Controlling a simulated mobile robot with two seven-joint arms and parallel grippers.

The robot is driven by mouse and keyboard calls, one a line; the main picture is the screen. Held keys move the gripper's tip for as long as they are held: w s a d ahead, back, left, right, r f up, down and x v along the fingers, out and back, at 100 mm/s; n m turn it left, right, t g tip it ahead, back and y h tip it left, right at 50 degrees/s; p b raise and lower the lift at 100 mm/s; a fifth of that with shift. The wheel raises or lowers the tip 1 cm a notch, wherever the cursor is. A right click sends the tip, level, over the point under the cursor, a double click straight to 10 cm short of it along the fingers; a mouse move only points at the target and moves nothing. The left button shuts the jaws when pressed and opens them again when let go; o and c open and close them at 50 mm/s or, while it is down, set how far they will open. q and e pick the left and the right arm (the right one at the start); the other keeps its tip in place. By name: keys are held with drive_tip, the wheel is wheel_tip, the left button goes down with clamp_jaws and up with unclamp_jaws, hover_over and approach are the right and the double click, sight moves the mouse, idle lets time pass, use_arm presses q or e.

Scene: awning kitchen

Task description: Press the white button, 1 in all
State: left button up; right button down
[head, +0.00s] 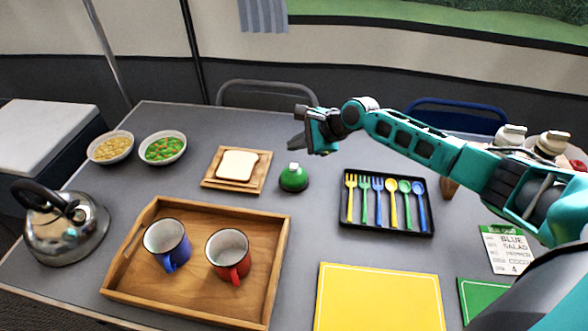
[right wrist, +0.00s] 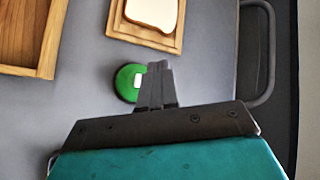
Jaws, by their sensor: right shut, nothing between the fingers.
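The white button (head: 293,166) is a small white cap on top of a round green base (head: 293,180), standing on the grey table between the bread board and the cutlery tray. In the right wrist view the white button (right wrist: 138,80) shows on its green base (right wrist: 124,84), partly covered by my fingers. My right gripper (head: 298,127) is shut and empty. In the head view it appears above and just beyond the button, apart from it. In the right wrist view its fingertips (right wrist: 158,66) overlap the right side of the base. My left gripper is not in view.
A wooden board with bread (head: 237,165) lies left of the button. A black tray (head: 388,229) with several coloured utensils lies to its right. A wooden tray (head: 125,287) with two mugs is in front left. Chairs (head: 266,86) stand behind the table.

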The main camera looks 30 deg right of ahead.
sight(297, 167)
drive_tip(key=shift+f+b, duration=0.45)
drive_tip(key=shift+f, duration=1.4)
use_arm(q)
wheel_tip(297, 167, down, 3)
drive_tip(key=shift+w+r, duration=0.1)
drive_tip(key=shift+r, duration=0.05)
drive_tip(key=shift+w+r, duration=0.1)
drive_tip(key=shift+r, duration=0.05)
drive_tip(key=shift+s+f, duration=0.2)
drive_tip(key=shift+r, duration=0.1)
use_arm(e)
drive_tip(key=shift+f, duration=0.25)
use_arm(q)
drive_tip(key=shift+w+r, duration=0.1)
use_arm(e)
drive_tip(key=shift+f, duration=0.25)
